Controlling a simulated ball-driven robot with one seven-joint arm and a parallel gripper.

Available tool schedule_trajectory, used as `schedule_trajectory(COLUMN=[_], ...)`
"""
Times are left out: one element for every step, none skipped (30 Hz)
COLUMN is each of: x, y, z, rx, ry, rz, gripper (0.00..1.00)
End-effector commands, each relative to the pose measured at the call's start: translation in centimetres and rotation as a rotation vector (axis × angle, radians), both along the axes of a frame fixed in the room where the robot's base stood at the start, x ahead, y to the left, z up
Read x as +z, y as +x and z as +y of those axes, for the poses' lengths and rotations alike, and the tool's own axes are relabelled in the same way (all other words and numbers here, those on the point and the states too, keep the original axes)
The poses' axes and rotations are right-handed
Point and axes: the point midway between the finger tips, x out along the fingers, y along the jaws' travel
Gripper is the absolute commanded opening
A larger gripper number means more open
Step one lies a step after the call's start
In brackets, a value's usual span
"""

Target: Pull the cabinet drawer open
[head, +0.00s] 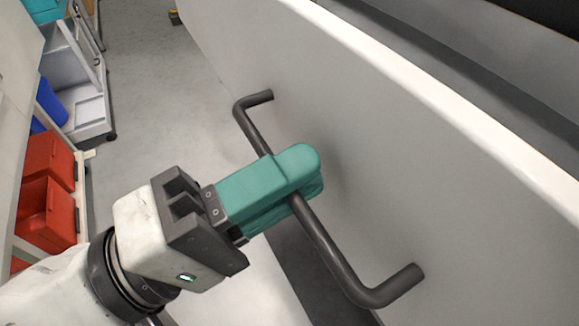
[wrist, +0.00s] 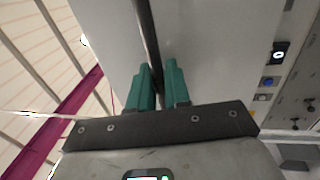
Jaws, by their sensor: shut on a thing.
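The drawer front (head: 400,165) is a large light-grey panel running from the upper middle to the right of the head view. A dark bar handle (head: 327,245) with bent ends stands off from it. My gripper (head: 300,178) has teal fingers and is shut around the middle of the handle bar. The fingertips are close to the panel; I cannot tell whether they touch it. In the wrist view the handle (wrist: 149,40) passes between the two teal fingers (wrist: 158,85). Behind the panel's top edge, a dark gap and a grey surface show in the head view.
Red bins (head: 47,200) stand on a rack at the left. A grey cart (head: 85,100) with a blue item stands behind them. The grey floor (head: 165,95) between the rack and the drawer front is clear. Control buttons (wrist: 270,81) show at the right in the wrist view.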

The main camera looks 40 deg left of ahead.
Motion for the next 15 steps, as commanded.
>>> schedule_trajectory(x=[-0.22, -0.22, -0.22, -0.22, -0.23, -0.23, -0.23, -0.23, -0.23, -0.23, -0.23, -0.23, -0.23, -0.22, -0.19], y=[0.01, 0.00, -0.01, -0.01, -0.01, -0.01, -0.01, -0.01, 0.00, 0.00, 0.00, 0.00, 0.00, 0.00, 0.00], z=[-0.05, -0.04, -0.04, -0.04, -0.04, -0.04, -0.04, -0.04, -0.04, -0.04, -0.04, -0.04, -0.03, -0.03, -0.03], rx=[-0.003, -0.003, -0.003, -0.003, -0.003, -0.003, -0.003, -0.003, -0.004, -0.003, -0.003, -0.003, -0.003, -0.003, -0.003], ry=[-0.001, -0.001, -0.001, -0.001, -0.001, -0.001, -0.001, -0.001, -0.001, -0.001, -0.001, -0.001, -0.001, -0.001, -0.001], rz=[0.005, 0.005, 0.005, 0.005, 0.005, 0.005, 0.005, 0.005, 0.005, 0.005, 0.005, 0.005, 0.005, 0.005, 0.004], gripper=[0.00, 0.00, 0.00, 0.00, 0.00, 0.00, 0.00, 0.00, 0.00, 0.00, 0.00, 0.20, 0.23, 0.26, 0.29])
